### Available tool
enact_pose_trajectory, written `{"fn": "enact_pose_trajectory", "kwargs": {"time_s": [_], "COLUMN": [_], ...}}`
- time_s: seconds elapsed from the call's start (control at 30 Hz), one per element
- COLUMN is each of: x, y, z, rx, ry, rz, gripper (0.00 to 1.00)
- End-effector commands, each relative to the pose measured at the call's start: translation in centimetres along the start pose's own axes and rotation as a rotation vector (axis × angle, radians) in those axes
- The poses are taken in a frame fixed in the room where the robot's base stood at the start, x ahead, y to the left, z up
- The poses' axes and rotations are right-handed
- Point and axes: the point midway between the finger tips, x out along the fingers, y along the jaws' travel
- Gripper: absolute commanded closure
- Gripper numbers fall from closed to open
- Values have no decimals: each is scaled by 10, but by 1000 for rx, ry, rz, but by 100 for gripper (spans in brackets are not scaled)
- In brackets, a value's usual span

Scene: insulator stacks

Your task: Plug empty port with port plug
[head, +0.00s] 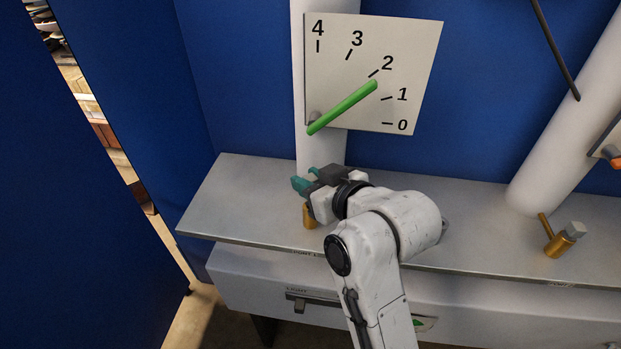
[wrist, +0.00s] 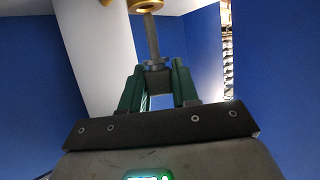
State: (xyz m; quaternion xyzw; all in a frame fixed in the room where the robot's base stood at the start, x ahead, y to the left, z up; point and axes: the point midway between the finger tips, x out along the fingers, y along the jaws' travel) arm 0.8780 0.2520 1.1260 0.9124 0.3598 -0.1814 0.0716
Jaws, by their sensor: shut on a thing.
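My gripper (head: 304,184) has teal fingers and sits at the left white column, close above a brass port (head: 309,216). In the wrist view, the fingers (wrist: 158,86) are shut on the grey head of a port plug (wrist: 157,79). The plug's thin grey shaft points away from the fingers, towards the brass ring of the port (wrist: 147,6) at the top edge. The shaft's end meets the ring in the picture; I cannot tell whether it is inside. In the head view the plug is hidden by my gripper.
A grey shelf (head: 235,196) runs below the columns. A dial board (head: 415,62) with a green pointer (head: 343,107) is above my gripper. On the right, another brass port (head: 558,245) carries a grey cap (head: 575,229). A blue wall (head: 90,200) stands at the left.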

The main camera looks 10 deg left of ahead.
Motion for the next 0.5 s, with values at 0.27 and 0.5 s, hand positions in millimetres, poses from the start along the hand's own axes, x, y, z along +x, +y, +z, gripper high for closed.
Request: {"fn": "enact_pose_trajectory", "kwargs": {"time_s": [0.27, 0.5], "x": [3, 5], "y": [0, 0], "z": [7, 12], "rx": [0, 0], "ry": [0, 0], "rz": [0, 0], "gripper": [100, 100]}}
